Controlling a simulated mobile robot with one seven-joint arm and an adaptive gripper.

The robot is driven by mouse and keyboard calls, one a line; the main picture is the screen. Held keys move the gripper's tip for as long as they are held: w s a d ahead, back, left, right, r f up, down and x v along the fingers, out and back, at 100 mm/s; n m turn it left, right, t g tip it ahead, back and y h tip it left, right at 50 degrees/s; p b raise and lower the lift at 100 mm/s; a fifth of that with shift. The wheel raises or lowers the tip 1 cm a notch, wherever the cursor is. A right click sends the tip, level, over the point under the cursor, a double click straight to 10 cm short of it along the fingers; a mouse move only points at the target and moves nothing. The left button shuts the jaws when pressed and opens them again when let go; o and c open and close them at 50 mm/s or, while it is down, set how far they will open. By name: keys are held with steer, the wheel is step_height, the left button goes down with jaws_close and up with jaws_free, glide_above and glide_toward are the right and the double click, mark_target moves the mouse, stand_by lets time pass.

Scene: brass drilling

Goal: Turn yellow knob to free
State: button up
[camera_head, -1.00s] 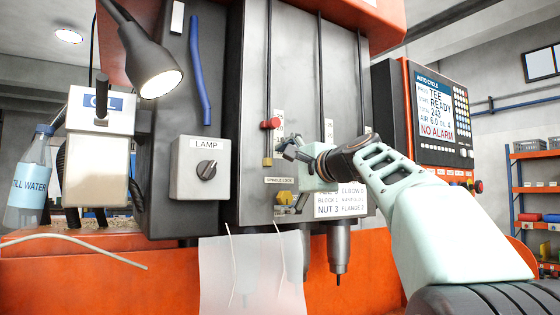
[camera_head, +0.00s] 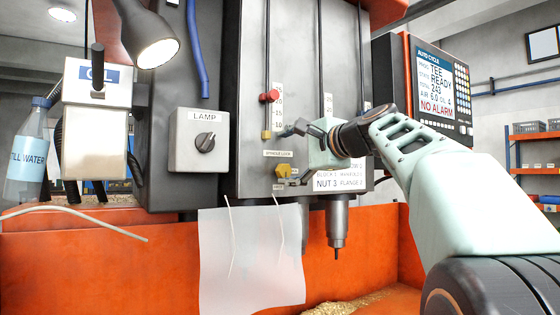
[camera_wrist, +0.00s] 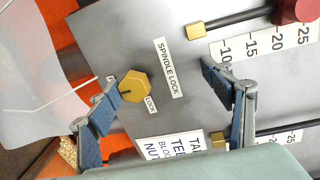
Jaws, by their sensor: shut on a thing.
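The yellow knob (camera_wrist: 135,87) is hexagonal with a dark slot and sits on the grey panel beside a SPINDLE LOCK label (camera_wrist: 168,68) and a small LOCK label (camera_wrist: 151,105). In the head view the knob (camera_head: 283,171) is low on the machine's front. My gripper (camera_wrist: 162,78) has its two blue-padded fingers well apart. The left finger's tip is close beside the knob and overlaps its edge in the wrist view; I cannot tell whether they touch.
A red knob (camera_head: 269,97) on a slide and a brass block (camera_head: 266,134) are above the yellow knob. A drill chuck (camera_head: 337,225) hangs below right. A translucent sheet (camera_head: 250,262) hangs below. A LAMP switch (camera_head: 205,143) is to the left.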

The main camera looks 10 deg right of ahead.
steer(key=shift+s+d+r, duration=0.3)
steer(key=shift+s+r, duration=0.25)
steer(key=shift+r, duration=0.1)
steer(key=shift+s+d+r, duration=0.25)
steer(key=shift+s+r, duration=0.25)
steer(key=shift+r, duration=0.1)
steer(key=shift+c, duration=0.6)
steer(key=s, duration=0.2)
steer(key=s+d+r, duration=0.1)
steer(key=shift+s+t+b, duration=0.1)
steer(key=shift+t+b, duration=0.2)
steer(key=shift+b, duration=0.1)
steer(key=shift+c, duration=1.1)
steer(key=shift+s+d+f+b, duration=0.2)
steer(key=shift+s+d+b, duration=0.1)
steer(key=shift+s, duration=0.5)
steer(key=shift+s+d+f+b, duration=0.15)
steer(key=shift+s+d+b, duration=0.15)
steer(key=shift+s, duration=0.45)
steer(key=shift+s+d+f+b, duration=0.2)
steer(key=shift+s+b, duration=0.1)
steer(key=shift+s, duration=0.5)
